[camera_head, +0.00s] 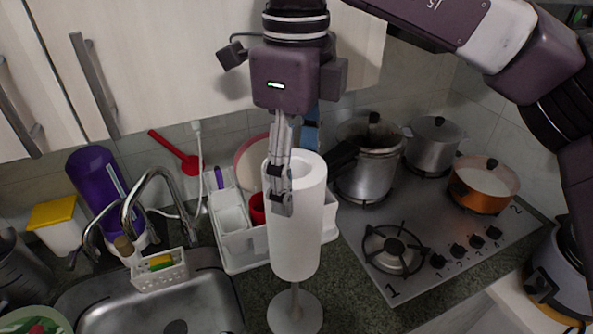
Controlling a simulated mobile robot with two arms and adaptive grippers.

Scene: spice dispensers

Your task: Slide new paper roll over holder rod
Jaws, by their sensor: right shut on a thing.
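The white paper roll (296,235) is upright in the middle, with its open top end visible. My right gripper (282,203) comes down from above and is shut on the roll's upper wall, at the left side of its opening. The holder has a round pale base (295,315) on the counter and a thin rod (295,294). The rod's lower part shows between the base and the roll's bottom end. The rest of the rod is hidden, and I cannot tell how far it reaches inside the roll. My left gripper is not in view.
A white dish rack (245,258) stands close behind the roll. The sink (165,305) and faucet are on the left. A stove (430,265) with several pots is on the right. Cabinets (150,50) hang above.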

